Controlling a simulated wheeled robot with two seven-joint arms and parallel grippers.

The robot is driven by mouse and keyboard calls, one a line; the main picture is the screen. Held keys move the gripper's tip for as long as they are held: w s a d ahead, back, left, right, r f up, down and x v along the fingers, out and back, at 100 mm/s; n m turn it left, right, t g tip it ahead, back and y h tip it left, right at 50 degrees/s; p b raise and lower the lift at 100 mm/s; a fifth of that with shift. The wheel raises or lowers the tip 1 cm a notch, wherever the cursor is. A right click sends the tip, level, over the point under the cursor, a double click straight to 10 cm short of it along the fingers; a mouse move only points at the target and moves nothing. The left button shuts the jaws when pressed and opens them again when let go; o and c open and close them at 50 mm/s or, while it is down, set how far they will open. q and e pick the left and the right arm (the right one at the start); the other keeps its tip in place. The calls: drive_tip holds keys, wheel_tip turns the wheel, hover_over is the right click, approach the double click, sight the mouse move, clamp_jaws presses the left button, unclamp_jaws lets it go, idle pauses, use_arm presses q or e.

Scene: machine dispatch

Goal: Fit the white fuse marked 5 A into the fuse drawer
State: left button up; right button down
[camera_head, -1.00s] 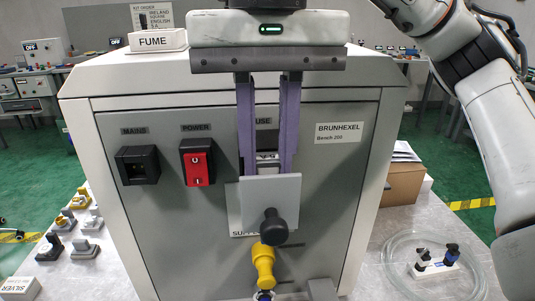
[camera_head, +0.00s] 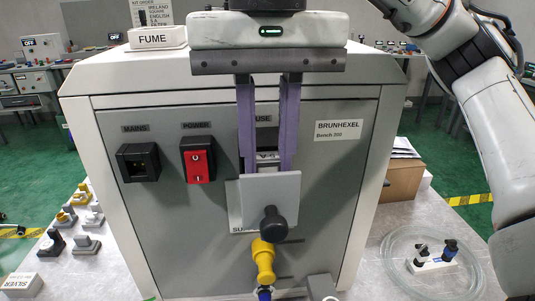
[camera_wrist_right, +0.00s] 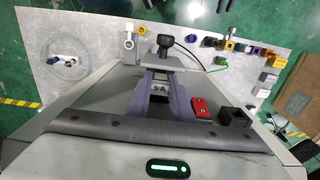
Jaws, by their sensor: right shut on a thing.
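My right gripper (camera_head: 268,165) points down in front of the grey machine and is shut on the white fuse (camera_head: 267,157). The fuse's 5 A marking reads in the right wrist view (camera_wrist_right: 159,88), between the purple fingers. The fuse drawer's light grey front plate (camera_head: 255,199) with its black knob (camera_head: 274,225) stands out from the machine, just in front of the fingertips. The fuse is right behind this plate. The plate and fingers hide its lower end, so I cannot tell whether it sits in the drawer. My left gripper is out of view.
The machine front (camera_head: 340,190) has a black mains socket (camera_head: 138,162) and a red power switch (camera_head: 198,160). A yellow connector (camera_head: 263,258) hangs below the drawer. Several plugs stand at left.

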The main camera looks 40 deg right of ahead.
drive_tip(key=shift+f+b, duration=0.45)
drive_tip(key=shift+f, duration=0.35)
drive_tip(key=c, duration=1.5)
unclamp_jaws()
wheel_tip(320, 180, up, 2)
drive_tip(key=p, duration=0.2)
drive_tip(key=shift+r+p, duration=0.1)
drive_tip(key=shift+p, duration=0.25)
drive_tip(key=shift+r, duration=0.7)
